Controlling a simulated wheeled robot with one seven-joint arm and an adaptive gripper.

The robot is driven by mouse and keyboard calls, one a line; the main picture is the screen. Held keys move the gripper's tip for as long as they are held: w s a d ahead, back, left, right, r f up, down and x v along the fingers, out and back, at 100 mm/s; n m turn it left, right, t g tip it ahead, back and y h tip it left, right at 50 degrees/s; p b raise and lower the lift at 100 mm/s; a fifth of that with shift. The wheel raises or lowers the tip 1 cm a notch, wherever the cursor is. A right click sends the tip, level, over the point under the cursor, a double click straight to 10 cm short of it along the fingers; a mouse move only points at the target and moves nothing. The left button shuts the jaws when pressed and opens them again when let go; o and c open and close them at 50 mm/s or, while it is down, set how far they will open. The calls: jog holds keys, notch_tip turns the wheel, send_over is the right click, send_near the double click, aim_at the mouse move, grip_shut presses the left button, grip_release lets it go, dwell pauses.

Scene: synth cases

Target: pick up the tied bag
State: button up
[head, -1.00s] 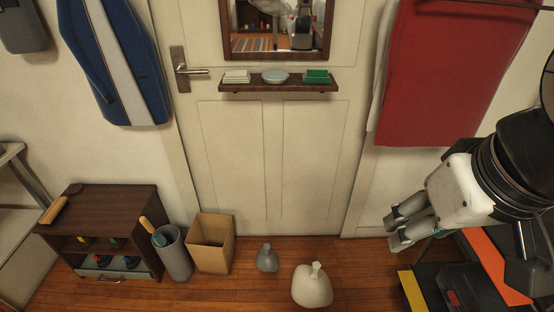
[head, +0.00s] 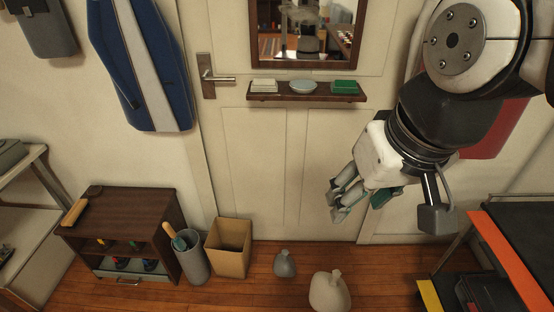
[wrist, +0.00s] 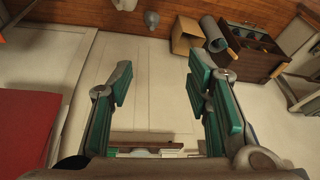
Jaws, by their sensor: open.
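Two tied bags stand on the wooden floor in front of the door. The larger, pale bag (head: 329,292) has a knotted neck and is near the bottom edge of the head view. A smaller grey bag (head: 284,264) is behind it to the left; it also shows at the top of the wrist view (wrist: 151,19). A pale bit at the wrist view's top edge looks like the larger bag (wrist: 125,4), mostly cut off. My gripper (head: 335,205) is open and empty, in the air above the bags. Its spread fingers (wrist: 160,75) show in the wrist view.
A cardboard box (head: 229,249) and a grey bin (head: 193,260) stand left of the bags, beside a brown cabinet (head: 125,225). A shelf (head: 306,97) with several small items sticks out from the door (head: 265,160). A rack with an orange edge (head: 510,258) is at the right.

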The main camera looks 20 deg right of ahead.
jog(key=w+d+f+m+g+y+b, duration=0.15)
jog(key=w+f+m+b, duration=0.65)
jog(key=w+f, duration=0.8)
jog(key=w+d+f+m+b, duration=0.45)
jog(key=w+f, duration=0.35)
jog(key=f, duration=0.2)
jog(key=m+g+h+b, duration=0.2)
jog(key=m+g+b, duration=0.1)
jog(key=m+b, duration=1.1)
send_over(335, 278)
jog(key=w, duration=0.1)
jog(key=shift+n+t, duration=0.25)
jog(key=shift+n, duration=0.4)
jog(key=f, duration=4.5)
jog(key=shift+d+f, duration=0.25)
notch_tip(335, 278, down, 8)
jog(key=b, duration=0.3)
jog(key=shift+d+r, duration=0.1)
jog(key=shift+d+f+b, duration=0.1)
jog(key=shift+f+b, duration=1.75)
jog(key=shift+f, duration=1.3)
jog(key=shift+r, duration=0.1)
grip_shut()
